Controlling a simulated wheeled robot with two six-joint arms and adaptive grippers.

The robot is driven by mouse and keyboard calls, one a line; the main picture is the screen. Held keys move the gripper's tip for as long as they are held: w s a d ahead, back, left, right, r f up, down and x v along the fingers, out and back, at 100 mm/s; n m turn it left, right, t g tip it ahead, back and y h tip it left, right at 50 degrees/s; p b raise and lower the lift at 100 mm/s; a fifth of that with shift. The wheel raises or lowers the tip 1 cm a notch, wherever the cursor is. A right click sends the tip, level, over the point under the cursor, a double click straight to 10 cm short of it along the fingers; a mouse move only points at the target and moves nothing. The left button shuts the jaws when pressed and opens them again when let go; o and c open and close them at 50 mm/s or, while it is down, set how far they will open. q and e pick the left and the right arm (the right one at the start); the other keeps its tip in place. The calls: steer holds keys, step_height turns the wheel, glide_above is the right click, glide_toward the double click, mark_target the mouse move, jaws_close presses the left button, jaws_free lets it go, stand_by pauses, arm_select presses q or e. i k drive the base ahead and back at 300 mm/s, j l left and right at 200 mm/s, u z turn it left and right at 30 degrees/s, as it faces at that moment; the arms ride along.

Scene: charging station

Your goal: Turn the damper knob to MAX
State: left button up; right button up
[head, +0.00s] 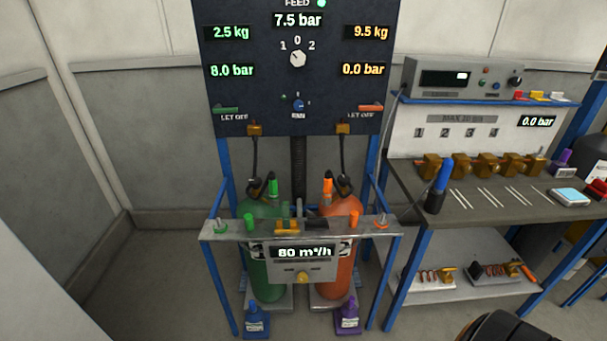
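A yellow knob (302,277) sits on the front of a small grey box under a lit display (302,253) that reads 80 m³/h. It appears to be the damper knob; no MAX mark can be read beside it, and its pointer direction is too small to tell. The box hangs at the front of the blue-framed cylinder stand, between the green cylinder and the orange cylinder. Neither of my grippers shows in the head view.
A dark panel (240,100) with readouts and a white selector knob (297,58) stands above the stand. A grey shelf (220,234) holds small fittings. A blue bottle (256,319) and purple bottle (348,314) stand in front. A workbench (480,210) is right; the left floor is clear.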

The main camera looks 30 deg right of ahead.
mark_target(302, 278)
steer(key=z, duration=1.1)
